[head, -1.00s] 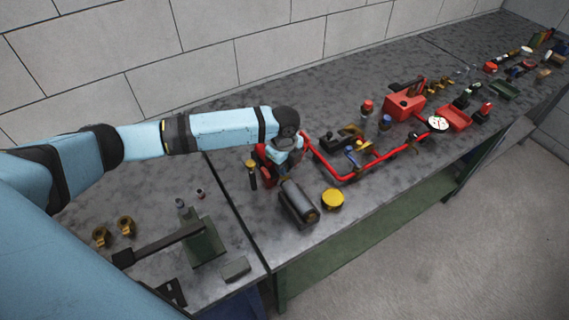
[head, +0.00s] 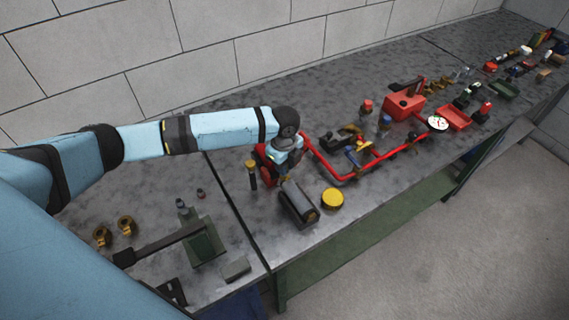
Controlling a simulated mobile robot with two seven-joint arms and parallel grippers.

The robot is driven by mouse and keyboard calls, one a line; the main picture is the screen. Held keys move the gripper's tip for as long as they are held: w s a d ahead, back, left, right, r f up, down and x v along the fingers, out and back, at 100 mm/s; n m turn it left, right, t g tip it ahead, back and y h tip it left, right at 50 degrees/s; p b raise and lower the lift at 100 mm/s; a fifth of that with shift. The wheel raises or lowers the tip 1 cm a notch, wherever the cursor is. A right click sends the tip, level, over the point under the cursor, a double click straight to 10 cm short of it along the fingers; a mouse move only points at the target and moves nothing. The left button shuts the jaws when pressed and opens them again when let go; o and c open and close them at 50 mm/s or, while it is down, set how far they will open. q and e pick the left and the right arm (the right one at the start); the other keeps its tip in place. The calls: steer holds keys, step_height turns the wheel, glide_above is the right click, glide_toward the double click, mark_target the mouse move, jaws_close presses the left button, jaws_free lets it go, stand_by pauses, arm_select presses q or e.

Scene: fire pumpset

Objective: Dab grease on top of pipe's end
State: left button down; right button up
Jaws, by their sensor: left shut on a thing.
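The red pipe (head: 345,177) runs along the bench, bending near its left part. Its left end lies close to my left gripper, and I cannot see that end clearly. My left gripper (head: 284,172) is over the red pump body (head: 265,165), just behind the dark grey cylinder (head: 298,203). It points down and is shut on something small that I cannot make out. A round yellow-topped tin (head: 332,198), possibly the grease, stands right of the grey cylinder. No grease can be made out on the pipe. My right gripper is not in view.
A red box (head: 404,107), a white-faced gauge (head: 437,123) and a red tray (head: 456,118) stand farther right. The bench is clear near the wall.

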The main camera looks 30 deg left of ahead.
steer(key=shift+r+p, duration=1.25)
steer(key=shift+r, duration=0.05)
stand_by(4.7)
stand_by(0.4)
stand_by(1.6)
